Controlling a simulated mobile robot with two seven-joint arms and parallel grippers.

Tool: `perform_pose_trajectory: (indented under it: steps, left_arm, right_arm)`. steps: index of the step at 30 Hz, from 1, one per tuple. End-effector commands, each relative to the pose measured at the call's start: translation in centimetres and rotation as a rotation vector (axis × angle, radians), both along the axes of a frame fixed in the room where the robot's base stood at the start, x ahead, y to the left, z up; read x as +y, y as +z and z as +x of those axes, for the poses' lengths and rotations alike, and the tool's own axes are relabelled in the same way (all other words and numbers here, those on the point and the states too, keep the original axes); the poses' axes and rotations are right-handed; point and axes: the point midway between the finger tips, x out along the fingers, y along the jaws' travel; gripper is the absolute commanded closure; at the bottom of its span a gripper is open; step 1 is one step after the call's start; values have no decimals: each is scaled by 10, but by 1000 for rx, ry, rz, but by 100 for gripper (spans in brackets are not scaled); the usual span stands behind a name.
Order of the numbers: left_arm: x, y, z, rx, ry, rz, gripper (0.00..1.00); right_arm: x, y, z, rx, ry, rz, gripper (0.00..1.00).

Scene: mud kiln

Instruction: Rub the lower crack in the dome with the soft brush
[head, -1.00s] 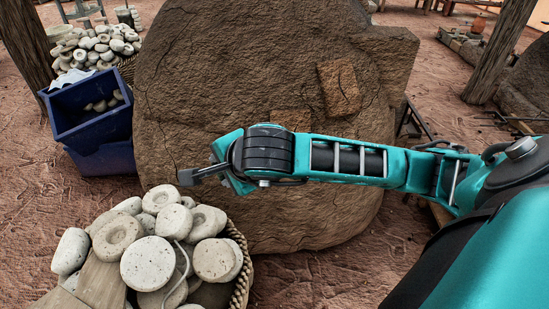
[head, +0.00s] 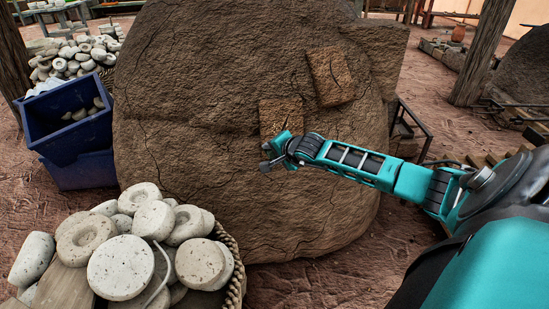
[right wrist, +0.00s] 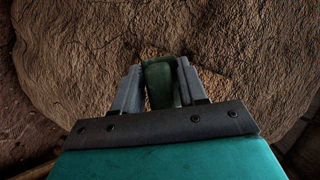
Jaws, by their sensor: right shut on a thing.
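The brown mud dome (head: 215,75) fills the middle of the head view, with thin dark cracks across its face. One crack (head: 147,140) runs on its lower left; I cannot tell for sure which is the lower crack. My right gripper (head: 267,158) is in front of the dome, just below a square patch. In the right wrist view it is shut on a dark green thing (right wrist: 160,82), likely the soft brush, held between the fingers and pointing at the dome (right wrist: 235,55). Its far end is hidden, so contact with the dome cannot be told. My left gripper is out of view.
Two rough square patches (head: 331,76) sit on the dome's face. A basket (head: 236,262) of pale round stones stands at front left. A blue crate (head: 65,135) is left of the dome, with another heap of stones (head: 75,55) behind. Bare earth lies at right.

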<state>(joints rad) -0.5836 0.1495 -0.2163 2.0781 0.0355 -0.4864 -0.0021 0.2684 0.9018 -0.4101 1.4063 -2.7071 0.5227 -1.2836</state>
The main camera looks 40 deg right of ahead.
Motion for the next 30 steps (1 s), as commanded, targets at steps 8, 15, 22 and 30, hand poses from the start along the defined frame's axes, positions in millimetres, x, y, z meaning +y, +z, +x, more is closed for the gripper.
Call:
perform_pose_trajectory:
  steps: [8, 15, 22, 30]
  left_arm:
    - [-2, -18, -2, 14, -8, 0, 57]
    - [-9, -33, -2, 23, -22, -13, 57]
    - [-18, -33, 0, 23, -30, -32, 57]
    - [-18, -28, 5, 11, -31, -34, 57]
  right_arm:
    - [-13, -12, 15, -5, -3, -3, 83]
    - [-25, -24, 33, -5, -3, -1, 83]
    - [-32, -27, 43, -2, -1, -1, 83]
    - [-33, -25, 45, -1, -1, -1, 83]
